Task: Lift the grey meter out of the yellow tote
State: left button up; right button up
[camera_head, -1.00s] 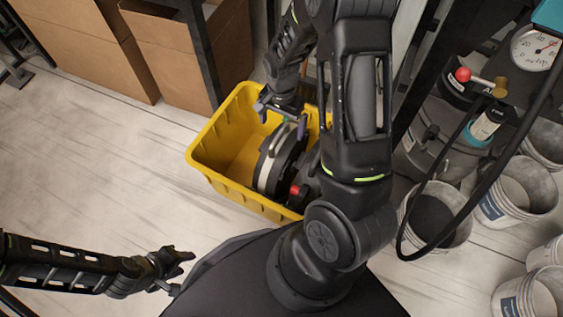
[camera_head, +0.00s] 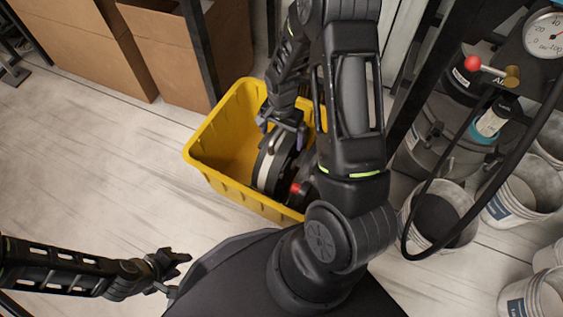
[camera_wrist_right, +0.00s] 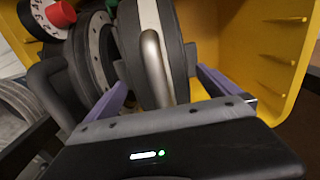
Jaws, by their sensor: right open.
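The yellow tote (camera_head: 212,140) stands on the floor in the middle of the head view. The grey meter (camera_head: 268,172), a dark round body with a light curved handle, is inside it. In the right wrist view the meter's handle (camera_wrist_right: 152,62) runs down between the fingers. My right gripper (camera_head: 281,125) is over the tote at the meter's top. It is open, with one purple finger on each side of the meter's rounded part; contact cannot be told. My left gripper (camera_head: 178,262) is at lower left, away from the tote; its jaw opening is unclear.
Cardboard boxes (camera_head: 95,40) stand behind the tote. White buckets (camera_head: 512,190) and a pressure gauge (camera_head: 548,33) with hoses are at right. A dark rack post (camera_head: 200,50) rises behind the tote. The floor at left is clear.

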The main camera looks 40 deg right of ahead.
jog(key=shift+c, duration=0.6)
jog(key=c, duration=1.9)
jog(key=shift+w+r, duration=0.1)
jog(key=shift+c, duration=0.6)
notch_tip(320, 180, up, 18)
jog(key=p, duration=0.6)
jog(key=shift+p, duration=0.3)
